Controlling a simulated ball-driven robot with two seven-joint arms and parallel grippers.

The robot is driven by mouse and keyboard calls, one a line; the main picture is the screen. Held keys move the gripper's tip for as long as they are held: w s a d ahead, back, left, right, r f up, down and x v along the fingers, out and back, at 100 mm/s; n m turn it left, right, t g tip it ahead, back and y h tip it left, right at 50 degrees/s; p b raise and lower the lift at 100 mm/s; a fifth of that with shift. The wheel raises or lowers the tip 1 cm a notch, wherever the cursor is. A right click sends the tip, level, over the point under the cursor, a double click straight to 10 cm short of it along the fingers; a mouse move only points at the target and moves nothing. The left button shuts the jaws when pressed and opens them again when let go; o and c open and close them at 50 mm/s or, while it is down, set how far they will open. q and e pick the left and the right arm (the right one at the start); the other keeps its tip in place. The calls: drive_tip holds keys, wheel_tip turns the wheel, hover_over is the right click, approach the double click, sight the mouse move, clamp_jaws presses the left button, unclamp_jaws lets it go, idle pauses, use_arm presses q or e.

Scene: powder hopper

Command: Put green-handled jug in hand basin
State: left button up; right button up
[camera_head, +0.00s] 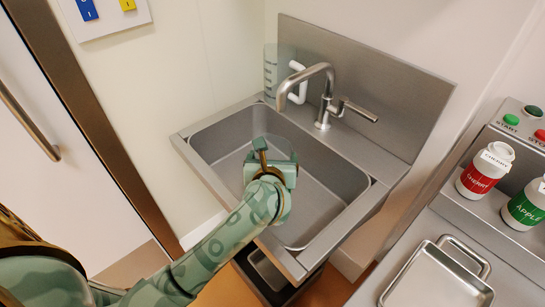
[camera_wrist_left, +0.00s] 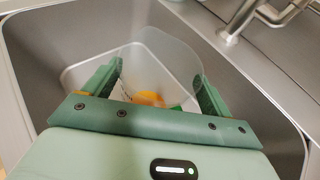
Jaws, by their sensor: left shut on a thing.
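The steel hand basin (camera_head: 325,195) is in the middle of the head view, and its wall (camera_wrist_left: 40,65) surrounds the scene in the left wrist view. My left gripper (camera_head: 262,150) is over the basin opening. In the left wrist view, its fingers (camera_wrist_left: 158,88) stand apart, shut on a clear jug (camera_wrist_left: 165,58). A bit of green and orange shows low between the fingers; most of the handle is hidden. I cannot tell whether the jug touches the basin floor. My right gripper is not in view.
A faucet (camera_head: 318,88) with a side lever stands at the basin's back. A clear jug with a white handle (camera_head: 297,82) stands behind the back left rim. At right are a red-labelled bottle (camera_head: 482,174), a green-labelled bottle (camera_head: 526,206) and a metal tray (camera_head: 436,280).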

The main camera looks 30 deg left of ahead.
use_arm(q)
drive_tip(key=shift+f, duration=0.35)
drive_tip(key=o, duration=1.3)
drive_tip(key=shift+c, duration=0.2)
drive_tip(key=p+v, duration=0.3)
drive_tip(key=v, duration=1.3)
